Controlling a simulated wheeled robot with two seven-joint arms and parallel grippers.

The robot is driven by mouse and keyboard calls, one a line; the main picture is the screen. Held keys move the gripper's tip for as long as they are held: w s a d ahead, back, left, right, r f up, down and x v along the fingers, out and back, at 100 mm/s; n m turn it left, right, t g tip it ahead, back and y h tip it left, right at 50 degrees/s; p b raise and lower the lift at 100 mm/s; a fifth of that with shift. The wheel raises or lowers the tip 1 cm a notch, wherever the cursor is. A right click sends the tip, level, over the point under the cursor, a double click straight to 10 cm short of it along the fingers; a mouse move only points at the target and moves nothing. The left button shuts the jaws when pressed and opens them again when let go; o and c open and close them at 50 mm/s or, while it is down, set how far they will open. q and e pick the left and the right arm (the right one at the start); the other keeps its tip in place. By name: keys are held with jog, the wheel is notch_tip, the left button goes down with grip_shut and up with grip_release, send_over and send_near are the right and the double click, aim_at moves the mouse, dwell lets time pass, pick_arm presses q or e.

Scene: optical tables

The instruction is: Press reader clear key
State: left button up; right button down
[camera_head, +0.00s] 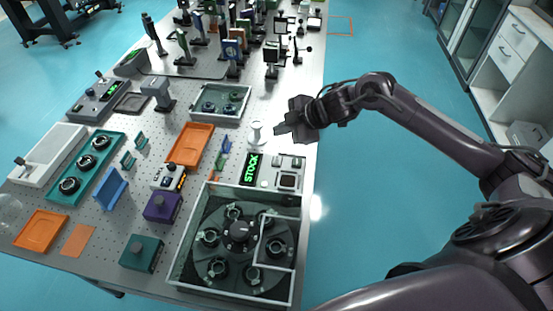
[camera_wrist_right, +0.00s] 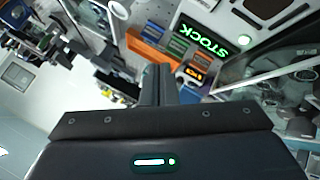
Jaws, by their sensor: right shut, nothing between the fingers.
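My right gripper (camera_head: 279,130) is shut and empty, held over the right part of the table near a white round post (camera_head: 256,133). Its shut fingers (camera_wrist_right: 158,84) also show in the wrist view. A black display with green letters "STOCK" (camera_head: 251,169) lies in front of the gripper, apart from it; it also shows in the wrist view (camera_wrist_right: 203,38). A small unit with an orange readout (camera_wrist_right: 193,73) is near. No key is legibly marked clear. My left gripper is out of view.
A glass-walled box with a dark carousel (camera_head: 238,230) stands at the front right. An orange tray (camera_head: 191,145) and a grey tray (camera_head: 220,104) lie left of the gripper. Several optical mounts crowd the back. The floor right of the table is clear.

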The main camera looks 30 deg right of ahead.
aim_at(281, 161)
notch_tip(281, 161, down, 4)
jog(key=b, duration=0.3)
jog(key=shift+b, duration=0.3)
notch_tip(281, 161, down, 3)
jog(key=b, duration=0.3)
jog(key=shift+f, duration=0.15)
jog(key=shift+f+b, duration=0.35)
jog(key=shift+f, duration=0.25)
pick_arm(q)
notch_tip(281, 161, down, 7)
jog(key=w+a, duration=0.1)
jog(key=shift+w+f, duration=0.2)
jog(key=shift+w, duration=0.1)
pick_arm(e)
jog(key=shift+f, duration=0.1)
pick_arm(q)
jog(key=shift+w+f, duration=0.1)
pick_arm(e)
jog(key=shift+f, duration=0.4)
